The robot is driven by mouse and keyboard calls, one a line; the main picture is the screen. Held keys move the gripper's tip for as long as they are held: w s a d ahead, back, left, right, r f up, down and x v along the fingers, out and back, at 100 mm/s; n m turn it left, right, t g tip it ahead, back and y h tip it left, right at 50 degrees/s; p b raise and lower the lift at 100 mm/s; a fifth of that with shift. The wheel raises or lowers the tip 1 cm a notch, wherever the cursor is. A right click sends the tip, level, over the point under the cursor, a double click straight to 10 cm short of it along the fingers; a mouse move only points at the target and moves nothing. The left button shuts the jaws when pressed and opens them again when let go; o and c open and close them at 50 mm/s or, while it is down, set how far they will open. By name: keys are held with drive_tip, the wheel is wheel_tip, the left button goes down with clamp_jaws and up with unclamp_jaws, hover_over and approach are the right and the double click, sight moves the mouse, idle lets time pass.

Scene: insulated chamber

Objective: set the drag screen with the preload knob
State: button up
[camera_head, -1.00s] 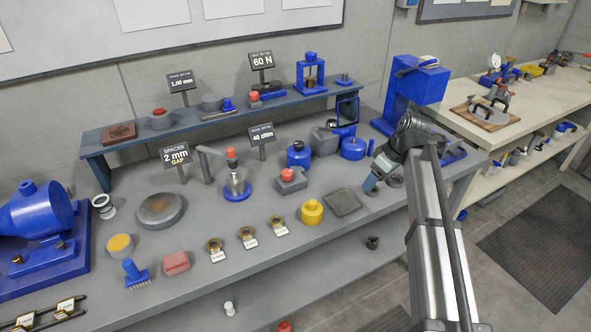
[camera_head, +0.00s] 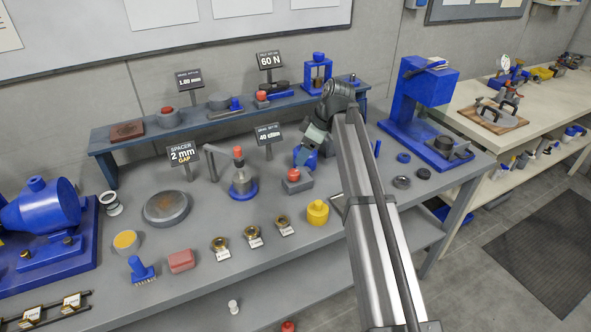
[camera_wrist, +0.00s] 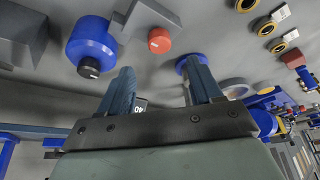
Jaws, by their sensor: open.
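A small dark screen (camera_head: 268,133) on a post reads 40 with a unit too small to be sure of; part of it shows between my fingers in the wrist view (camera_wrist: 140,104). In front of it stands a grey block with a round red knob (camera_head: 293,174), also in the wrist view (camera_wrist: 159,40); I cannot tell whether this is the preload knob. My gripper (camera_wrist: 160,84) is open and empty, fingers apart. In the head view my gripper (camera_head: 304,156) hangs right of the screen, over a blue pot (camera_wrist: 91,46) that it partly hides.
A device with a red top and blue base (camera_head: 242,188) stands left of the red-knob block. A yellow pot (camera_head: 317,212) and several brass rings lie in front. Behind runs a raised shelf (camera_head: 130,145) with more screens. A blue press (camera_head: 425,85) stands right.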

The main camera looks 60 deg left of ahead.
sight(293, 172)
drive_tip(key=x, duration=0.8)
drive_tip(key=shift+f, duration=0.2)
drive_tip(key=shift+c, duration=0.2)
drive_tip(key=c, duration=1)
drive_tip(key=shift+m, duration=0.3)
